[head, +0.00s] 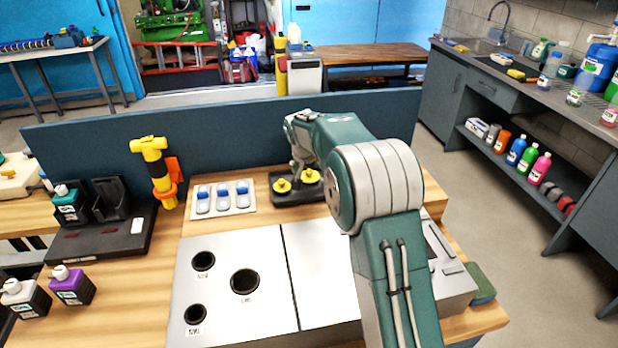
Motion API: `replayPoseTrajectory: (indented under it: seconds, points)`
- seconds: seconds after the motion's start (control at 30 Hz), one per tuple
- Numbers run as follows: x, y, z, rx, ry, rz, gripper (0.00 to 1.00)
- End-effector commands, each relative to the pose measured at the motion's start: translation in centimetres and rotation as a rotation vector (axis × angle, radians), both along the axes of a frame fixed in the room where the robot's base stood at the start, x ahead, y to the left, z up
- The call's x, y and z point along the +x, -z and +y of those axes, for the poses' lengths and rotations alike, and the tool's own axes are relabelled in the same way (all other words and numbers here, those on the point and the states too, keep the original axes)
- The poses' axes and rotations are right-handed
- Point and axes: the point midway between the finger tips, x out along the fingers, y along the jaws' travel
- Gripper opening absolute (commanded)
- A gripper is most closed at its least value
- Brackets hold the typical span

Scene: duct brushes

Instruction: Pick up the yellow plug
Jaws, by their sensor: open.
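Two yellow plugs, a left one (282,186) and a right one (309,176), stand on a dark tray (290,199) at the back of the wooden bench. My gripper (297,172) is above the tray, close to both plugs, pointing down. It is open, with no plug seen held in it. Its fingers are small and partly merge with the dark tray, so I cannot tell whether they touch a plug. My arm hides the area right of the tray.
A rack with blue-topped pieces (222,197) lies left of the tray. A yellow tool (154,168) stands in an orange holder further left. A white panel with round holes (237,287) is in front. A dark blue partition (230,135) rises behind the bench.

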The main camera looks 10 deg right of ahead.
Motion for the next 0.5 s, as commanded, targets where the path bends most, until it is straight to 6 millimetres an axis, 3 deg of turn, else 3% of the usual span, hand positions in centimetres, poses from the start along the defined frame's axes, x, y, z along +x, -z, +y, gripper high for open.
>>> replayPoseTrajectory:
  seconds: [0.13, 0.2, 0.3, 0.5]
  points:
    - [-0.01, -0.09, -0.01, 0.000, 0.000, -0.001, 1.00]
    - [-0.01, -0.09, 0.01, 0.000, 0.000, -0.001, 0.76]
    - [-0.01, -0.09, 0.01, 0.000, 0.000, 0.000, 0.60]
    - [-0.02, -0.09, 0.01, 0.000, 0.000, 0.000, 0.60]
